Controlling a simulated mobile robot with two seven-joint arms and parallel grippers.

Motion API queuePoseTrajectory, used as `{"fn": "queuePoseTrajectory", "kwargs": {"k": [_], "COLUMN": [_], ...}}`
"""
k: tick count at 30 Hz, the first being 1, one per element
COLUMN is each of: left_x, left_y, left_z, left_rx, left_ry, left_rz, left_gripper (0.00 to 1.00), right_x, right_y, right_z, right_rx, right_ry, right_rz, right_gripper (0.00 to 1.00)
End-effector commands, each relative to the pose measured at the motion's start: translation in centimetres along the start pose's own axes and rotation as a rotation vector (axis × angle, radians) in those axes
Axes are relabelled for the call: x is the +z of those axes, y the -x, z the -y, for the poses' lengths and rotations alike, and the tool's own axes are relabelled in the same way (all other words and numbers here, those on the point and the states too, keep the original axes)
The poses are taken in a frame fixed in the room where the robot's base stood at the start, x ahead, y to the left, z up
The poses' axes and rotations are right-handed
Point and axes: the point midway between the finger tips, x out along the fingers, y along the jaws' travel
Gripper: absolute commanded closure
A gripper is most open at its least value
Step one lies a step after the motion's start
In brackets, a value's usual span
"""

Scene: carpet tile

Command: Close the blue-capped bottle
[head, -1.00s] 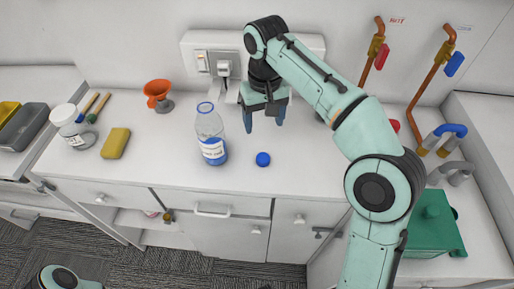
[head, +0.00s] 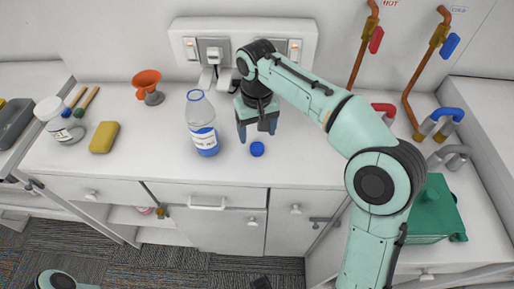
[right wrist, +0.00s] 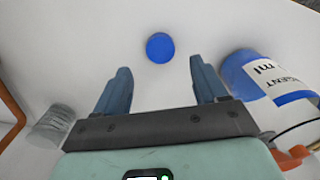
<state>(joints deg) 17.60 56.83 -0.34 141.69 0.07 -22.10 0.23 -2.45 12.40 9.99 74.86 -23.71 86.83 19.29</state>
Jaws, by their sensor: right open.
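A clear bottle (head: 202,125) with a blue neck ring and a blue-and-white label stands upright and uncapped on the white counter. Its lower part shows at the right in the right wrist view (right wrist: 265,80). The blue cap (head: 257,149) lies on the counter to the right of the bottle; it also shows in the right wrist view (right wrist: 160,47), beyond the fingertips and between their lines. My right gripper (head: 257,135) is open and empty, above the counter just behind the cap, apart from it. A piece of my left arm shows at the bottom left; its gripper is out of view.
Wall sockets (head: 243,45) are behind. A green box (head: 432,209) and pipes are at the right. Counter around the cap is clear.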

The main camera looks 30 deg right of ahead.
Motion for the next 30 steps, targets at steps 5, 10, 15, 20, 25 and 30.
{"fn": "queuePoseTrajectory", "kwargs": {"k": [5,10,15,20,25,30], "left_x": [0.0,0.0,0.0,0.0,0.0,0.0], "left_y": [-0.1,-0.8,-1.3,-1.3,-1.2,-1.2], "left_z": [0.0,0.3,0.5,0.5,0.4,0.4], "left_rx": [0.000,-0.001,-0.001,-0.001,-0.001,-0.001], "left_ry": [0.000,0.001,0.001,0.001,0.001,0.001], "left_rz": [0.000,0.002,0.003,0.002,0.002,0.002], "left_gripper": [0.57,0.57,0.57,0.57,0.57,0.57], "right_x": [0.0,0.1,0.1,0.1,0.1,0.1], "right_y": [-0.2,-2.6,-4.8,-5.2,-5.2,-5.2], "right_z": [0.0,0.1,0.2,0.2,0.2,0.2], "right_rx": [0.000,0.001,0.000,0.000,0.000,0.000], "right_ry": [0.000,-0.002,-0.001,-0.001,-0.001,-0.001], "right_rz": [0.000,0.003,0.002,0.000,0.000,0.000], "right_gripper": [0.28,0.28,0.28,0.28,0.28,0.54]}}
